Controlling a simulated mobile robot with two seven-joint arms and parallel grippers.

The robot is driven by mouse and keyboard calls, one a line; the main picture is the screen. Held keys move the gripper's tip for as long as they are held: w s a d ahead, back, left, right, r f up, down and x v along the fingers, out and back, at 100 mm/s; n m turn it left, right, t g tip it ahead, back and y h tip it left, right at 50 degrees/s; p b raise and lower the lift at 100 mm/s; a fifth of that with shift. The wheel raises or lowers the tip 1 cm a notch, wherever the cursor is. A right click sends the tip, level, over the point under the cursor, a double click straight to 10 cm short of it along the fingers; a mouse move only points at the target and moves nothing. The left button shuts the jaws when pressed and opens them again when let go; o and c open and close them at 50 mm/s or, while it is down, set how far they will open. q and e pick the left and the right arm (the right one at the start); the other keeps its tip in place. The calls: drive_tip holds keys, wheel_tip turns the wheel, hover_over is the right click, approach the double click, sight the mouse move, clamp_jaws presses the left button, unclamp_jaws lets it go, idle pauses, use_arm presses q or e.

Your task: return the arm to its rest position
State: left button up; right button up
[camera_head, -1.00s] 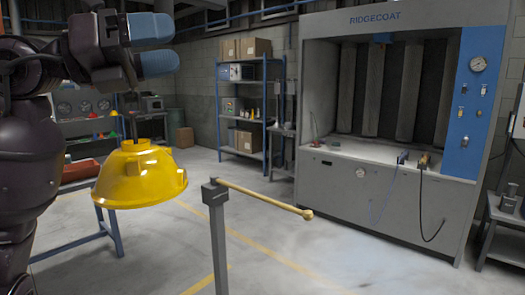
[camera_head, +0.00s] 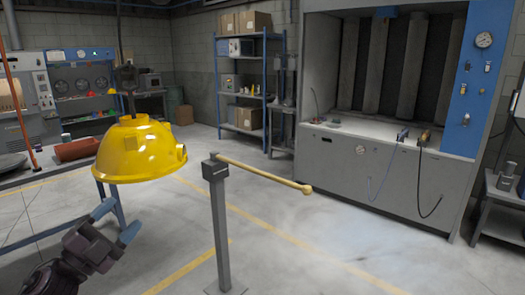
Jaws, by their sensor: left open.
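My left gripper (camera_head: 117,220) is at the lower left, with its two blue-tipped fingers apart and nothing between them. Its arm comes in from the bottom left corner. A shiny yellow hood (camera_head: 138,160) hangs above the gripper, clear of the fingers. A dark hook-like piece (camera_head: 127,79) shows just above the hood; how they join is too small to tell. My right gripper is out of view.
A grey post (camera_head: 220,235) with a yellowish rod (camera_head: 262,174) stands right of the hood. A blue table leg (camera_head: 111,199) shows behind the gripper. A spray booth (camera_head: 385,165) and blue shelving (camera_head: 244,132) stand farther back.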

use_arm(q)
drive_tip(key=s+a+f+n+g+y, duration=0.4)
drive_tip(key=s+f, duration=0.4)
drive_tip(key=f, duration=0.4)
drive_tip(key=s+a+f+n+g+y, duration=0.1)
drive_tip(key=s+a+f+n+y, duration=0.35)
drive_tip(key=f, duration=0.75)
drive_tip(key=s+a+f+n+g+y, duration=0.3)
drive_tip(key=s+f+n+y, duration=0.25)
drive_tip(key=s+f, duration=0.6)
drive_tip(key=w+d+f+n, duration=0.2)
drive_tip(key=d+n, duration=0.3)
drive_tip(key=d, duration=0.7)
drive_tip(key=shift+w+n+h, duration=0.15)
drive_tip(key=shift+n+h, duration=0.15)
drive_tip(key=shift+h, duration=0.1)
drive_tip(key=shift+d+f, duration=0.1)
drive_tip(key=shift+c, duration=0.4)
